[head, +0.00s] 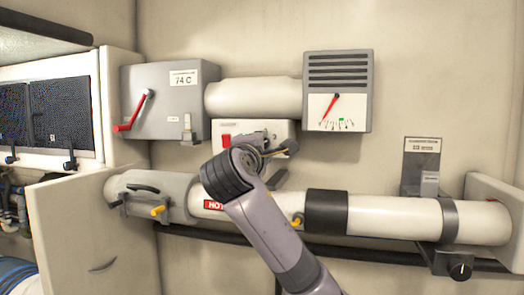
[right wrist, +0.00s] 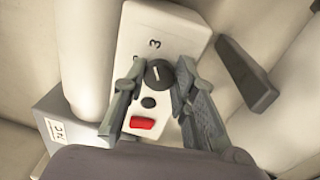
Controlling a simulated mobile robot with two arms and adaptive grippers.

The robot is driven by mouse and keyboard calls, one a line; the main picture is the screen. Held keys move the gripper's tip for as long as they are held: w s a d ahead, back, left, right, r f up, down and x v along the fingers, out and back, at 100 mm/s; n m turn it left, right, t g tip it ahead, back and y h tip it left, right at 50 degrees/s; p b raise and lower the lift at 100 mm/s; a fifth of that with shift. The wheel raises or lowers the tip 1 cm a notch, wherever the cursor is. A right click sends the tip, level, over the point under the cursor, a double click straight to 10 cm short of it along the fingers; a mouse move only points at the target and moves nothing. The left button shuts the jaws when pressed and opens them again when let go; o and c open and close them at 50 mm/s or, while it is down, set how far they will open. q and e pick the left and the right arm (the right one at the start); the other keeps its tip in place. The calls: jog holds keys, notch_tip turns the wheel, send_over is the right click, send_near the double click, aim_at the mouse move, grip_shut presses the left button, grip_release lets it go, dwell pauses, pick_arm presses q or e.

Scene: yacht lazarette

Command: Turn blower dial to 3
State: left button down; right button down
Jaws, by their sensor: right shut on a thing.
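The blower dial (right wrist: 159,73) is a round black knob with a white pointer line on a white panel (right wrist: 165,28). The pointer tilts toward the upper part of the panel, where a printed 3 shows; its exact setting is hard to read. My right gripper (right wrist: 160,68) is shut on the dial, one finger on each side. In the head view the panel (head: 217,128) is on the wall, and my right gripper (head: 275,147) covers its right part, hiding the dial. My left gripper is not in view.
A red switch (head: 226,140) is on the panel's left end. A gauge box (head: 338,65) is above right, and a grey box with a red lever (head: 132,112) is to the left. A white pipe (head: 385,215) with yellow-handled valves runs below.

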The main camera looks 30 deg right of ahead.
dwell(0.3)
jog(key=c, duration=1.3)
grip_release()
jog(key=v, duration=1.2)
